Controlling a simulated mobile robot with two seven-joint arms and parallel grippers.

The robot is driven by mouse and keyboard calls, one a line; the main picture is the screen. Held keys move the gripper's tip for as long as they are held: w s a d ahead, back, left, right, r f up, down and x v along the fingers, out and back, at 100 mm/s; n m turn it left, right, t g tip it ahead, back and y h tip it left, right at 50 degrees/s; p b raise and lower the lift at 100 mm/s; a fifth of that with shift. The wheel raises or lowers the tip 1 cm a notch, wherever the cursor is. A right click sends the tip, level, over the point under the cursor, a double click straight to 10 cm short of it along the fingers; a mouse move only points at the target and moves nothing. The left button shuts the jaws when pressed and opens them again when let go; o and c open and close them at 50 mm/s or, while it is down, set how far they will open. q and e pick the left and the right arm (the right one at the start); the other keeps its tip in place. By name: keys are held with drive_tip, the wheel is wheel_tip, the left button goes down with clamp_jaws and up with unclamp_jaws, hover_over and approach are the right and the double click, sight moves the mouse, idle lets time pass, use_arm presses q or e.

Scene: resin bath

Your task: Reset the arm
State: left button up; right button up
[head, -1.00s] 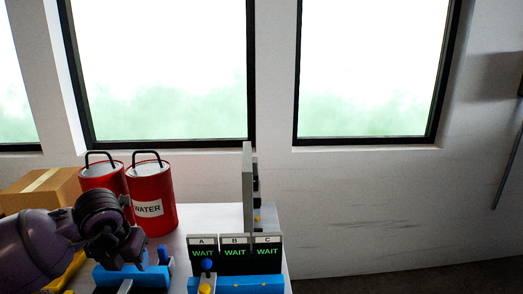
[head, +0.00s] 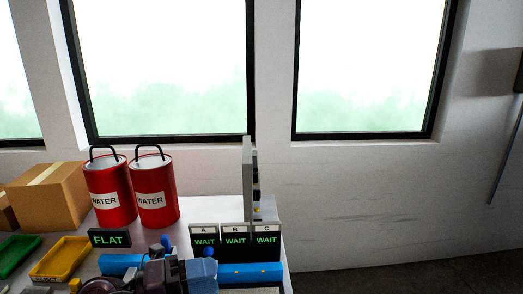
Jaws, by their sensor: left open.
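My left gripper (head: 180,276) is at the bottom edge of the head view, with dark purple-grey arm parts beside it. It is open, with its lower part cut off by the picture edge. It overlaps the blue fixtures at the table's front, and I cannot tell whether it touches them. My right gripper is not in view.
Two red WATER cans (head: 110,190) stand behind a FLAT sign (head: 110,238). A yellow tray (head: 61,258), a green tray (head: 22,254) and a cardboard box (head: 50,194) are at left. WAIT displays (head: 235,241) stand right of centre, by a blue bar (head: 250,273).

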use_arm(q)
drive_tip(key=a+r+n+t+y, duration=0.1)
drive_tip(key=a+r+n+t, duration=0.25)
drive_tip(key=n+t, duration=0.55)
drive_tip(key=s+a+f+n+t+y, duration=0.1)
drive_tip(key=a+f+n+y, duration=0.4)
drive_tip(key=a+n+y, duration=0.35)
drive_tip(key=s+a+f+n+y, duration=0.2)
drive_tip(key=a+f+n+y, duration=0.4)
drive_tip(key=n+y, duration=0.45)
drive_tip(key=s+f+n+g+h, duration=0.1)
drive_tip(key=s+f+n+g, duration=0.2)
drive_tip(key=s+f+g, duration=0.55)
drive_tip(key=s+f+n+g+h, duration=0.15)
drive_tip(key=s+f+g, duration=0.4)
drive_tip(key=s, duration=0.65)
drive_tip(key=w+f+t, duration=0.7)
drive_tip(key=f+t, duration=0.2)
drive_tip(key=f, duration=0.1)
drive_tip(key=shift+w+f, duration=0.3)
drive_tip(key=shift+f, duration=0.05)
drive_tip(key=shift+d+h, duration=0.1)
drive_tip(key=shift+h, duration=0.15)
